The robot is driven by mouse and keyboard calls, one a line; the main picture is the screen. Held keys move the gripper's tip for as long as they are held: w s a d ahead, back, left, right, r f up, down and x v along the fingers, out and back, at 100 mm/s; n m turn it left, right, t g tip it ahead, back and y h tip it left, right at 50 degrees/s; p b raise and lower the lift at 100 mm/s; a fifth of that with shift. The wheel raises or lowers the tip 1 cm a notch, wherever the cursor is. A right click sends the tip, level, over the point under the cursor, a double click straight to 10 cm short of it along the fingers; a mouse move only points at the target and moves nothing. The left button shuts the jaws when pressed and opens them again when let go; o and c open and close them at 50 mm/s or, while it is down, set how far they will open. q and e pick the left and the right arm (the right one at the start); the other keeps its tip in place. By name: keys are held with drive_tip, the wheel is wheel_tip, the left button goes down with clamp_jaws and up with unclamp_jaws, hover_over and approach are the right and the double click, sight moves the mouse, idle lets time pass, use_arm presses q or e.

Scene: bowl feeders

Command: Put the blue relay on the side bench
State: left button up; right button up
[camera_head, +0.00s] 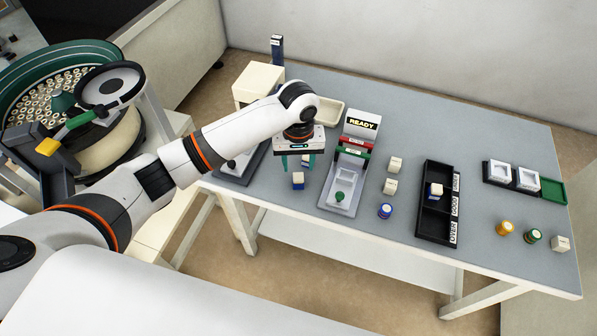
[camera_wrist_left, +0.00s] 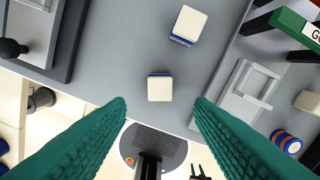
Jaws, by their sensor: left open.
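Two white-topped blocks with blue lower parts lie on the grey table under my left gripper. The nearer blue relay (camera_wrist_left: 160,88) is centred ahead of the fingertips in the left wrist view and also shows in the head view (camera_head: 298,182). The second blue-based block (camera_wrist_left: 188,25) lies farther up in the wrist view. My left gripper (camera_wrist_left: 160,104) is open and empty, with its green fingers apart on either side of the nearer block's line. In the head view the gripper (camera_head: 297,163) hangs over the table and partly hides the second block. My right gripper is not recognisable.
The grey table (camera_head: 330,95) carries a fixture with a READY sign (camera_head: 361,124) right of the gripper. A black compartment tray (camera_head: 435,226) holds another blue-based block. White blocks and a blue cylinder (camera_head: 385,211) stand between them. A bowl feeder (camera_head: 62,85) stands at left.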

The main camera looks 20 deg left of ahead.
sight(299, 178)
use_arm(q)
wheel_tip(299, 178, up, 5)
idle(0.7)
